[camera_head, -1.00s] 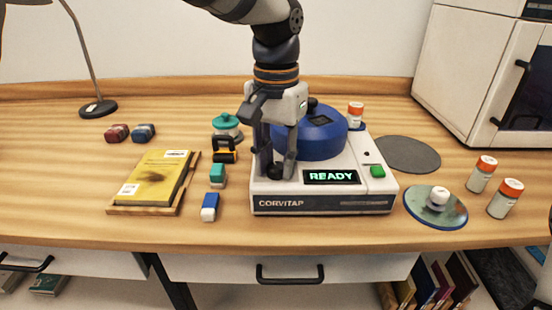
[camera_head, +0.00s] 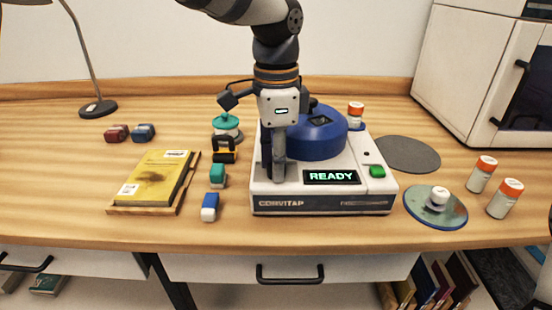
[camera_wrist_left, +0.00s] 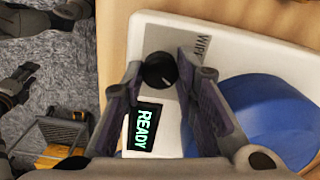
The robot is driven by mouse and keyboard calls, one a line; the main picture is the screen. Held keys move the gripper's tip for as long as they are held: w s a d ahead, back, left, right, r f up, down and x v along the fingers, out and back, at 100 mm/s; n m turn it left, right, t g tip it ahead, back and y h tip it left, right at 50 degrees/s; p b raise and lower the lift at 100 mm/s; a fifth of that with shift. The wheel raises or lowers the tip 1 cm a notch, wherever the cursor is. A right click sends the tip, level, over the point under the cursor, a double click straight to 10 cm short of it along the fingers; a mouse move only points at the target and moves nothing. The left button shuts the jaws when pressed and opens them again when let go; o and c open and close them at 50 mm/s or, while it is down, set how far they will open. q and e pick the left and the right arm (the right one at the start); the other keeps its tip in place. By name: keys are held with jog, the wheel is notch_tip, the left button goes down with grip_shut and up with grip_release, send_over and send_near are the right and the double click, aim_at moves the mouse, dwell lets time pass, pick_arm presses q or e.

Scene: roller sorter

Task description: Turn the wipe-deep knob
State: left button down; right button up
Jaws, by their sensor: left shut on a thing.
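The black wipe-deep knob (camera_wrist_left: 159,71) sits on a grey panel of the white machine (camera_head: 320,205), beside a label partly readable as "WIPE". My left gripper (camera_wrist_left: 160,78) reaches down from above, its fingers shut on the knob's two sides. In the head view the left gripper (camera_head: 275,172) stands at the machine's front left, and its near finger hides the knob. The display (camera_head: 332,177) reads READY in green. My right gripper does not show clearly.
A blue round lid (camera_head: 318,140) is close behind the gripper. A green button (camera_head: 377,171) is at the machine's right. A blue-white block (camera_head: 210,206), a teal block (camera_head: 218,176) and a black-orange item (camera_head: 223,150) stand to the left. Bottles (camera_head: 481,173) are at the right.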

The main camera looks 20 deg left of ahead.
pick_arm(q)
jog(key=shift+m, duration=1)
jog(key=c, duration=1.2)
grip_release()
jog(key=shift+c, duration=0.2)
notch_tip(320, 180, up, 12)
jog(key=shift+f, duration=0.1)
